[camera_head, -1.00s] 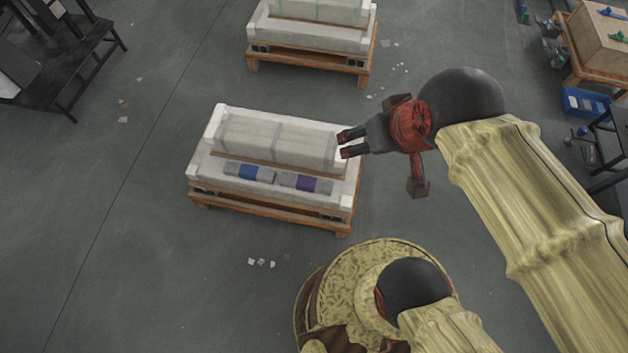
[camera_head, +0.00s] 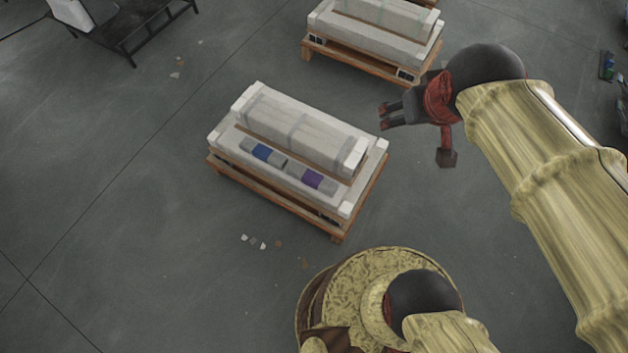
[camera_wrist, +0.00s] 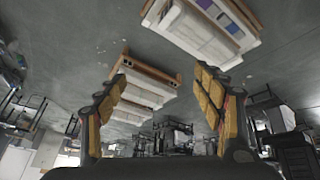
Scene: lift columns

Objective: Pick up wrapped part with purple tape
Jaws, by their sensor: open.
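The wrapped part with purple tape (camera_head: 312,179) is a small grey bundle with a purple band. It lies on the front ledge of the white load on the near pallet, right of a similar grey part with blue tape (camera_head: 262,153). In the wrist view the purple band (camera_wrist: 228,22) shows near the top, on the pallet load. My gripper (camera_head: 381,117) is open and empty, right of and beyond the near pallet load, apart from the purple-taped part. Both fingers also show spread in the wrist view (camera_wrist: 160,105).
The near pallet (camera_head: 270,190) carries a long white wrapped block (camera_head: 300,130) behind the small parts. A second loaded pallet (camera_head: 370,65) stands behind it. A dark metal stand (camera_head: 130,35) is at the upper left. Floor left of the near pallet is mostly clear, with small scraps.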

